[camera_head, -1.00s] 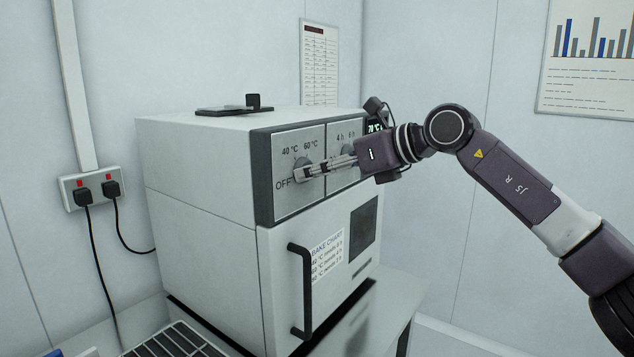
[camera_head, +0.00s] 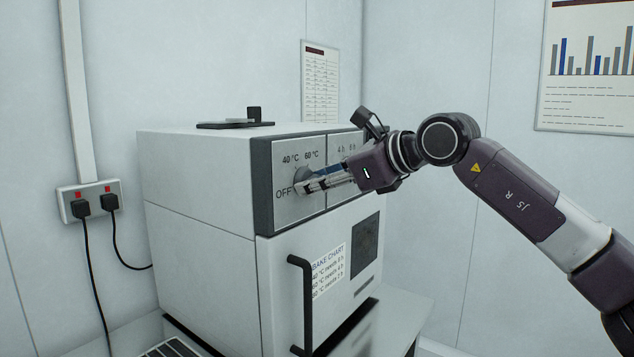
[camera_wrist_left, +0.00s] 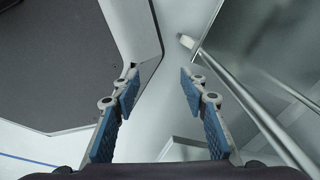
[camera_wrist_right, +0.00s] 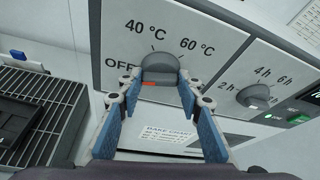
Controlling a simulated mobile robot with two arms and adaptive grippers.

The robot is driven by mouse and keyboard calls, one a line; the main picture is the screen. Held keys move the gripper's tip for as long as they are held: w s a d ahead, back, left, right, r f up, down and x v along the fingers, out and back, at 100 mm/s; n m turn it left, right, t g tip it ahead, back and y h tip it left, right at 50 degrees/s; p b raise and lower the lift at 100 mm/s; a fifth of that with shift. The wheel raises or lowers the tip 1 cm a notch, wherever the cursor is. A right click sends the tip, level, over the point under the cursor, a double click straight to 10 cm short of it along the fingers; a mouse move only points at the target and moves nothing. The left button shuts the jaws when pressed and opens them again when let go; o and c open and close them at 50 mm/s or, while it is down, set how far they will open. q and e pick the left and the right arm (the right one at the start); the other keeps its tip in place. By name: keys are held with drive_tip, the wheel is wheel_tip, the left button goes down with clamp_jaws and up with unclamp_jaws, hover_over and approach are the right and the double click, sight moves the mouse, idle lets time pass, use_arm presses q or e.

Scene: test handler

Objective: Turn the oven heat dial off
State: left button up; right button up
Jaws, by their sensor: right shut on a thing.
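The oven's grey heat dial (camera_wrist_right: 160,68) sits on the panel between the OFF, 40 °C and 60 °C labels in the right wrist view. An orange mark shows low on its face; I cannot tell which label the dial points to. My right gripper (camera_wrist_right: 158,86) has a fingertip on each side of the dial and is shut on it. In the head view, the right gripper (camera_head: 304,186) reaches in from the right and partly hides the dial (camera_head: 300,174). My left gripper (camera_wrist_left: 160,85) shows only in the left wrist view, open and empty.
The oven (camera_head: 200,185) stands on a bench, with a black door handle (camera_head: 304,305) below the panel. A second dial (camera_wrist_right: 256,96), for hours, is right of the heat dial. A dark rack (camera_wrist_right: 45,115) is at left in the right wrist view.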

drive_tip(key=shift+f, duration=0.35)
drive_tip(key=o, duration=0.8)
drive_tip(key=shift+c, duration=0.2)
drive_tip(key=o, duration=0.4)
drive_tip(key=shift+r, duration=0.2)
drive_tip(key=v, duration=1.2)
